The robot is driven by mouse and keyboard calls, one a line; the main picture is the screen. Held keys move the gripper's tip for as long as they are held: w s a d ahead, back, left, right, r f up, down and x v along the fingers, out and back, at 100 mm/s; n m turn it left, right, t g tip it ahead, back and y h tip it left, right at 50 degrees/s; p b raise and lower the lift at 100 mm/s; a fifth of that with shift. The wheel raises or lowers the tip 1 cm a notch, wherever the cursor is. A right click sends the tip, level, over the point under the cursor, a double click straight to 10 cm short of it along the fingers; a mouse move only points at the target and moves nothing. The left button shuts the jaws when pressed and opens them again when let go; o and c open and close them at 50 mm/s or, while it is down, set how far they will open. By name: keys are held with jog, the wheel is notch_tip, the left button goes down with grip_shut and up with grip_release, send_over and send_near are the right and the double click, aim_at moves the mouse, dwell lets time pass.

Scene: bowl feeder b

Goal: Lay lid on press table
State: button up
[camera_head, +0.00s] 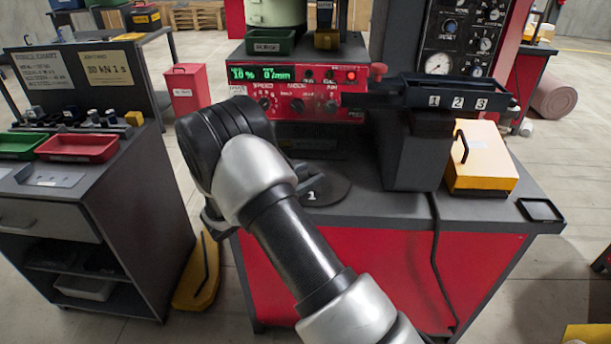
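A yellow-orange box-like cover (485,160) with a black handle stands on the right of the red-sided table; I take it to be the lid, but cannot be sure. Which table is the press table is unclear; the dark left bench (95,205) carries a force chart and a "30 kN 1s" sign. My arm reaches up from the bottom and bends left of the red control box. Grey parts at its far end show beside the joint, near my gripper (212,218). My arm mostly hides the gripper, so its fingers and any held thing cannot be made out.
A red control box (300,90) and a black tray marked 1, 2, 3 (455,93) stand on the red-sided table. A dark disc marked 1 (325,196) lies behind my arm. A yellow piece with a dark bar (200,272) shows low between bench and table. Red and green trays occupy the bench.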

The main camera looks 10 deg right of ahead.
jog(key=shift+r+p, duration=0.2)
jog(key=shift+p, duration=0.1)
jog(key=v, duration=1.1)
jog(key=shift+a+f, duration=0.1)
jog(key=shift+a, duration=0.1)
jog(key=shift+s+a, duration=0.1)
jog(key=shift+s, duration=0.1)
jog(key=s+d+r+n+g+y, duration=0.3)
jog(key=s+d+r+g+y, duration=0.4)
jog(key=s+d+r, duration=0.5)
jog(key=s+a+r+n+t+y, duration=0.2)
jog(key=s+r+n+y, duration=0.1)
jog(key=s, duration=0.4)
jog(key=s+a+r+n+t+y, duration=0.2)
jog(key=s+r+n+y, duration=0.1)
jog(key=s+n+y, duration=0.3)
jog(key=shift+s+a+n, duration=0.25)
jog(key=shift+s+n, duration=0.05)
jog(key=shift+s, duration=1)
